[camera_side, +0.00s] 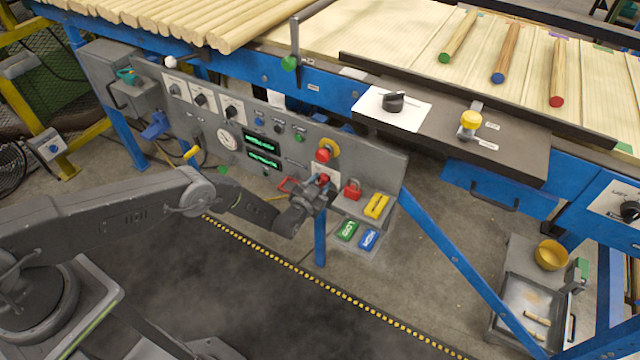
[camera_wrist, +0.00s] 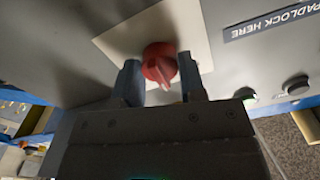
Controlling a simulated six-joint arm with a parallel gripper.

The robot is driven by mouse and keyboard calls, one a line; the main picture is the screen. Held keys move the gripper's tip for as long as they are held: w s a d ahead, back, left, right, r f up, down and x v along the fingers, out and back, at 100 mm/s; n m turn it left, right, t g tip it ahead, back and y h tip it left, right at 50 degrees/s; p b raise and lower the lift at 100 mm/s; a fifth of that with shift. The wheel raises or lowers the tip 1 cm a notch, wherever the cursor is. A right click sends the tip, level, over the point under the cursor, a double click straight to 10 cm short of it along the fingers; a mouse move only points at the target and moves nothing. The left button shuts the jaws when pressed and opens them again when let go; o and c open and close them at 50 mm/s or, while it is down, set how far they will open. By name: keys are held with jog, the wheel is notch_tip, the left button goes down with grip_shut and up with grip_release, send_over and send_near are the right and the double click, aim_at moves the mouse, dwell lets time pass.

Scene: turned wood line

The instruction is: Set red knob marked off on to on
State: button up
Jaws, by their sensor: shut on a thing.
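The red knob (camera_wrist: 158,64) sits on a pale square plate (camera_wrist: 118,38) on the grey panel in the wrist view. Its pointed grip aims down in that picture, toward my gripper's body. My gripper (camera_wrist: 160,78) has one finger on each side of the knob and is shut on it. In the side view my gripper (camera_side: 322,184) is at the panel's lower right, and the knob (camera_side: 323,178) shows only as a bit of red, partly hidden by the fingers. No off or on marking is readable.
Above the knob is a red button (camera_side: 323,155) with a yellow surround. To its right are a red padlock (camera_side: 352,189), a yellow block (camera_side: 376,206), and green (camera_side: 347,231) and blue (camera_side: 368,239) tags. A "PADLOCK HERE" label (camera_wrist: 258,24) is beside the plate.

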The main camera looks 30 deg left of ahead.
jog(key=m, duration=0.4)
jog(key=shift+m, duration=2.2)
jog(key=o, duration=0.9)
jog(key=s, duration=1.3)
jog(key=shift+s, duration=0.35)
